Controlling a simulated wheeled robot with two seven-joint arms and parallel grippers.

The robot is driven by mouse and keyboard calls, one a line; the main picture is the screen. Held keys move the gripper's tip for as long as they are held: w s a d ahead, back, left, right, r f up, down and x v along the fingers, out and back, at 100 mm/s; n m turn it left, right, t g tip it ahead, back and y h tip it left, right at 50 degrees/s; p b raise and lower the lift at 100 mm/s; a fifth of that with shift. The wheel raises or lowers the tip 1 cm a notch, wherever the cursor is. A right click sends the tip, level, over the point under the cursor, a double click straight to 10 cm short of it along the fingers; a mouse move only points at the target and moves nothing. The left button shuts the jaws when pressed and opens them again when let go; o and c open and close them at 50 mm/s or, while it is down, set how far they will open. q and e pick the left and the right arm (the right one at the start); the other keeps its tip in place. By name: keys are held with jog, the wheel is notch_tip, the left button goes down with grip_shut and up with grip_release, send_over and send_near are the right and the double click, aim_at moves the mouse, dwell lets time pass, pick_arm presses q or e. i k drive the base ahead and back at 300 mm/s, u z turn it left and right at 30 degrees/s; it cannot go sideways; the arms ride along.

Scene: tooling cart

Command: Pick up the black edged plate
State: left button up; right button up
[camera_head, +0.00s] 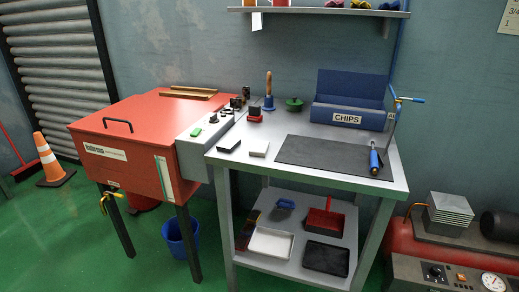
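A small white-topped plate with black edges (229,144) lies flat on the left part of the grey cart top (284,178), near the front left edge. A similar plate with a pale, beige-looking edge (258,148) lies just to its right, with a small gap between them. Neither of my grippers shows in the head view.
A dark mat (322,153) covers the right of the top, with a blue-handled tool (374,160) at its right. Behind stand a blue CHIPS bin (347,116), a green knob-like item (294,104) and a red block (254,114). A red cabinet (130,135) adjoins at left.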

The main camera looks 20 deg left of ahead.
aim_at(229, 144)
jog(key=u, duration=0.6)
jog(key=i, duration=0.5)
jog(key=u, duration=0.6)
